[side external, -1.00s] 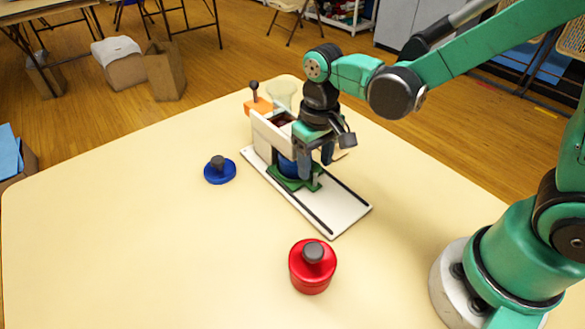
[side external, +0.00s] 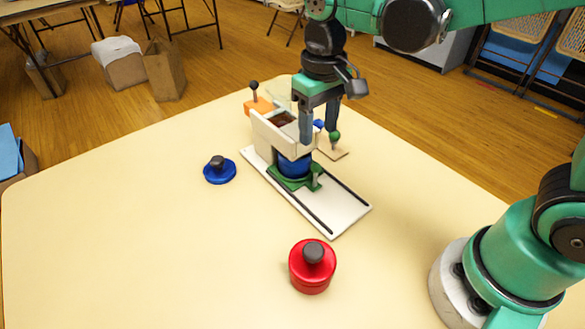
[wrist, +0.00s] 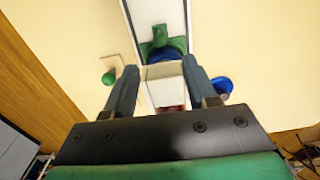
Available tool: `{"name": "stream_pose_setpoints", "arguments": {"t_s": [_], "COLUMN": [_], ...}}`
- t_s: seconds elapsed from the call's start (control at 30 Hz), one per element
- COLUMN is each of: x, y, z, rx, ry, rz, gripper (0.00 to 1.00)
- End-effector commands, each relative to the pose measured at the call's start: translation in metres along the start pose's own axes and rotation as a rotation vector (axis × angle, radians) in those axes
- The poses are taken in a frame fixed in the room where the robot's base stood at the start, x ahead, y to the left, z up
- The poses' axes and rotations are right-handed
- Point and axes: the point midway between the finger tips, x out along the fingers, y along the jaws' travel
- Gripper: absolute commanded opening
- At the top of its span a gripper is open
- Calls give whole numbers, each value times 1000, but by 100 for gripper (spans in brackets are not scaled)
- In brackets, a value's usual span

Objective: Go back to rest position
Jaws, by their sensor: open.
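My gripper (side external: 317,128) is open and empty, raised above the white rail base (side external: 335,208). A green sliding holder (side external: 297,182) with a blue jar (side external: 294,167) sits on the base, partly under the white box-like dispenser (side external: 277,137). In the wrist view the two fingers (wrist: 160,88) are spread apart, with the white dispenser (wrist: 164,72) showing between them. The green holder (wrist: 160,38) and the blue jar (wrist: 172,47) appear beyond the fingertips. The gripper hides part of the dispenser's right side in the side view.
A blue lid with a dark knob (side external: 220,171) lies left of the base. A red jar with a grey knob (side external: 312,267) stands in front. An orange block with a dark knob (side external: 258,104) and a green-knobbed piece (side external: 335,140) stand behind. The table's left front (side external: 120,240) is clear.

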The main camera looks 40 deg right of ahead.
Motion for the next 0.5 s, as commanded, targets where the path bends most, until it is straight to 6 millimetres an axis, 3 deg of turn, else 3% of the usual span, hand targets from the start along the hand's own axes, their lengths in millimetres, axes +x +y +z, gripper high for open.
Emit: {"name": "stream_pose_setpoints", "arguments": {"t_s": [0.37,0.5], "x": [-3,-8], "y": [1,10], "z": [1,8], "rx": [1,2], "ry": [11,100], "rz": [-2,-14], "gripper": [51,51]}}
